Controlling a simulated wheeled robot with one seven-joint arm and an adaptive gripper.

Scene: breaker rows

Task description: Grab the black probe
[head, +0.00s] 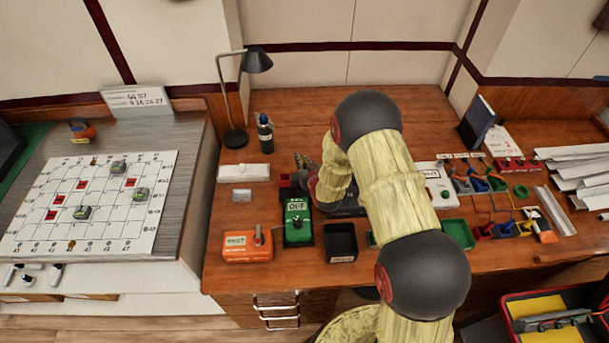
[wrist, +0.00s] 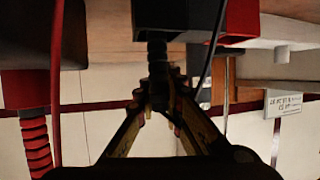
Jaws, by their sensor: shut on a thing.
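The black probe (wrist: 157,55) shows in the wrist view as a ribbed black stem below a black block (wrist: 175,14). My gripper (wrist: 160,92) is shut on this stem, with a finger on each side. A thin dark cable runs beside it on the right. A red ribbed probe (wrist: 35,140) hangs from a red block at the left of the wrist view, apart from my fingers. In the head view my gripper (head: 306,178) is low over the bench behind the green box, and my arm hides much of that spot. The black probe cannot be made out there.
On the wooden bench stand an orange box (head: 247,247), a green box (head: 298,222), an empty black bin (head: 341,243), a dark bottle (head: 265,133) and a desk lamp (head: 257,61). Coloured trays and wires lie right of my arm. A grid board (head: 100,205) is on the left counter.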

